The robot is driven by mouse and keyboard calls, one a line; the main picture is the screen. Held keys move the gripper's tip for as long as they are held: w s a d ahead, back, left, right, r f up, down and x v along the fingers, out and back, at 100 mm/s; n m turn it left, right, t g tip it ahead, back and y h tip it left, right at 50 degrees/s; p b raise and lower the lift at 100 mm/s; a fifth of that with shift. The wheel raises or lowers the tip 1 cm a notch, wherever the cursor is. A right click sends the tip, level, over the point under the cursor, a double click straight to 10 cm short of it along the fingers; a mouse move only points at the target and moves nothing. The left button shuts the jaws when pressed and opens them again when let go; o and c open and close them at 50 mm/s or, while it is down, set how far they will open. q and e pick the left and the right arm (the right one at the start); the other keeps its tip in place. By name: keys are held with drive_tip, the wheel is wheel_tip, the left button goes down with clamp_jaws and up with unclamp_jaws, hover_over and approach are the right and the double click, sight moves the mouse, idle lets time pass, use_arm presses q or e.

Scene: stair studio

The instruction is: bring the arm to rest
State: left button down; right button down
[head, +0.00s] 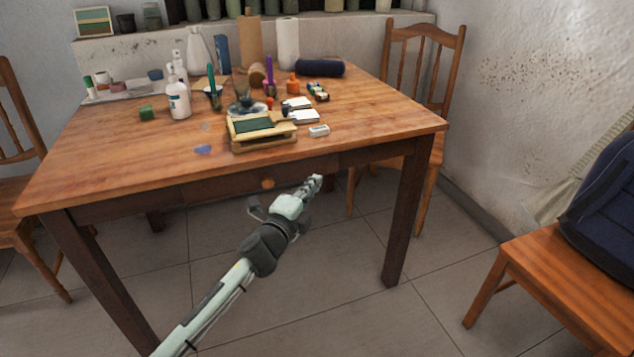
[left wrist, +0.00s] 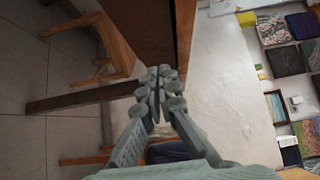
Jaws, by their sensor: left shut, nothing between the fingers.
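My left arm reaches in from the bottom of the head view. Its left gripper (head: 314,183) is in the air just in front of the wooden table (head: 110,160), near the drawer knob (head: 268,184). The fingers are shut with nothing between them. In the left wrist view the fingertips (left wrist: 160,80) meet, with a dark wooden table part behind them. I cannot tell from the head view whether the gripper touches the table; it looks apart from it. My right gripper is not in view.
The table top holds a wooden box (head: 262,142), white bottles (head: 179,100), a dark blue roll (head: 320,68) and several small items. A chair (head: 440,60) stands behind at right. A seat with a dark blue backpack (head: 605,205) is at far right. Tiled floor lies open between.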

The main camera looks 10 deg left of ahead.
use_arm(q)
drive_tip(key=s+a, duration=0.2)
drive_tip(key=s, duration=0.6)
drive_tip(key=s+a+f+n+g+y, duration=0.35)
drive_tip(key=s+f+n, duration=0.2)
drive_tip(key=f, duration=0.25)
drive_tip(key=s+a+f+n+g+y, duration=0.25)
drive_tip(key=s+a+f+n, duration=0.3)
drive_tip(key=f, duration=0.35)
drive_tip(key=s+f+n+g, duration=0.3)
drive_tip(key=s+f, duration=0.3)
drive_tip(key=s, duration=0.3)
drive_tip(key=s+f+n+g+h, duration=0.1)
drive_tip(key=s+f+n+g, duration=0.3)
drive_tip(key=s, duration=0.6)
wheel_tip(320, 180, down, 2)
drive_tip(key=shift+s+f+n+g, duration=0.1)
drive_tip(key=shift+s+n+g, duration=0.2)
drive_tip(key=shift+g, duration=0.4)
